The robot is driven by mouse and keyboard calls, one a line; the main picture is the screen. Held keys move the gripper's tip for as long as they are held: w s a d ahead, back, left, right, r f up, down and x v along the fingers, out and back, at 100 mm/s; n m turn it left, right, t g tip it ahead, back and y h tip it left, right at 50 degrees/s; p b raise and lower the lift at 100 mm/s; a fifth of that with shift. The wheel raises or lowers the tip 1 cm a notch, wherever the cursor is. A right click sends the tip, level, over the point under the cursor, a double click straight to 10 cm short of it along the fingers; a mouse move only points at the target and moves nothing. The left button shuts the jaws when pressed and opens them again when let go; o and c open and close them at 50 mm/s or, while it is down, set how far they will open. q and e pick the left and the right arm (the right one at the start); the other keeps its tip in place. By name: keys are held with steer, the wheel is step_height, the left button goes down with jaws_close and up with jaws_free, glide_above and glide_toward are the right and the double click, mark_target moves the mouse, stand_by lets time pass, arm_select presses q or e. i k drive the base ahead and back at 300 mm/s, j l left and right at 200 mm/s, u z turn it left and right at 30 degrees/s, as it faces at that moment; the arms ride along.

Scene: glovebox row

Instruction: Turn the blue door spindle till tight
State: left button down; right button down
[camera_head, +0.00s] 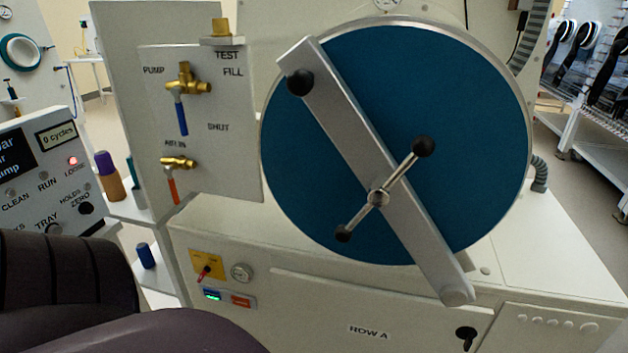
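The round blue door (470,110) fills the middle right of the head view, with a pale metal rim. A grey bar (345,120) lies across it from upper left to lower right, with a black knob (300,82) near its upper end. The door spindle (378,198) sits on the bar. Its thin cross handle slants, with one black ball (423,146) at upper right and another black ball (343,233) at lower left. Neither of my grippers shows. A dark arm part of mine enters at lower left, well away from the spindle.
Left of the door, a valve panel (220,150) carries brass valves with a blue lever (181,118) and an orange lever (173,190). Floor shows at right.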

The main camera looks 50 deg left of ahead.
mark_target(422, 147)
steer(key=u, duration=1.2)
